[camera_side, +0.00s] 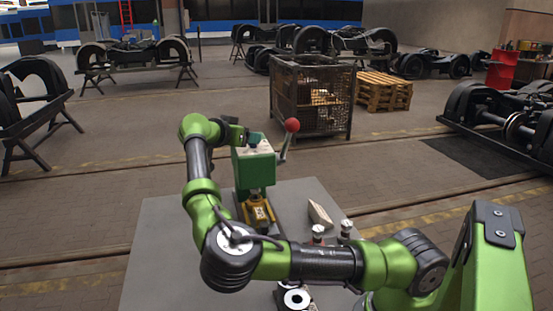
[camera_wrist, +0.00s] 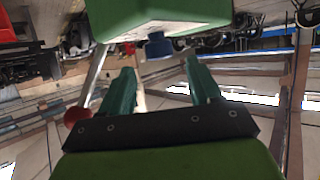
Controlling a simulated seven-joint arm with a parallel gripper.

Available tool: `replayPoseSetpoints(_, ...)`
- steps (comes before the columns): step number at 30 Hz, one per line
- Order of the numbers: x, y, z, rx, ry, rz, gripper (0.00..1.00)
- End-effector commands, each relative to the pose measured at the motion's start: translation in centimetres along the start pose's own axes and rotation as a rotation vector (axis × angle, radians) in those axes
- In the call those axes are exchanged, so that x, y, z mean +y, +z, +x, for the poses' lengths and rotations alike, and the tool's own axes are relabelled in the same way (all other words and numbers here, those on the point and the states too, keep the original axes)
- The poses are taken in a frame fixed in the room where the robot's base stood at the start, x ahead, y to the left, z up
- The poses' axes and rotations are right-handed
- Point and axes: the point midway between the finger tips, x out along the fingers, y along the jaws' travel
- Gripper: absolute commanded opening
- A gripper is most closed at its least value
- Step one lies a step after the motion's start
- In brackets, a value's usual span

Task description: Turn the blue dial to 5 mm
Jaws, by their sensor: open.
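The blue dial (camera_wrist: 158,46) shows in the wrist view, close to the edge of the green press head (camera_wrist: 165,12). It lies ahead of and between the two teal fingers of my gripper (camera_wrist: 160,68), which are apart with nothing between their tips. I cannot make out the dial's markings. In the side view the green press (camera_side: 255,168) stands at the back of the grey table, and my gripper (camera_side: 250,136) is at the top of its head. The dial cannot be told clearly there.
The press's lever with a red ball (camera_side: 291,125) sticks up at its right; the ball also shows in the wrist view (camera_wrist: 77,116). A yellow fixture (camera_side: 258,213) sits below the head. A wedge-shaped block (camera_side: 319,213) and small gauges (camera_side: 318,232) stand on the grey table (camera_side: 155,250).

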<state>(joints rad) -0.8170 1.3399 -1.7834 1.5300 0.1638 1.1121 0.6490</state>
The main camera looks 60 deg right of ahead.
Motion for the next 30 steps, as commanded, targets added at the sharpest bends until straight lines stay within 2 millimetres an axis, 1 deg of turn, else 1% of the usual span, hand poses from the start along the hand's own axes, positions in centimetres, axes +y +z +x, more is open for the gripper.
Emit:
replayPoseSetpoints(1, 0.1, 0.0, 1.2, 0.0, 0.004, 0.0, 0.63)
replayPoseSetpoints(3, 0.1, 0.0, 2.5, 0.0, 0.004, 0.0, 0.63)
replayPoseSetpoints(6, 0.0, 0.0, 3.9, 0.0, 0.002, 0.0, 0.63)
replayPoseSetpoints(9, 0.0, 0.0, 4.9, -0.001, 0.001, 0.0, 0.63)
replayPoseSetpoints(13, 0.0, 0.0, 5.5, 0.0, 0.0, -0.001, 0.63)
replayPoseSetpoints(21, 0.0, 0.0, 5.6, 0.0, -0.001, -0.001, 0.63)
replayPoseSetpoints(23, 0.0, 0.0, 5.6, 0.0, -0.001, -0.001, 0.55)
replayPoseSetpoints(30, -0.1, 0.0, 5.6, 0.0, -0.001, -0.001, 0.18)
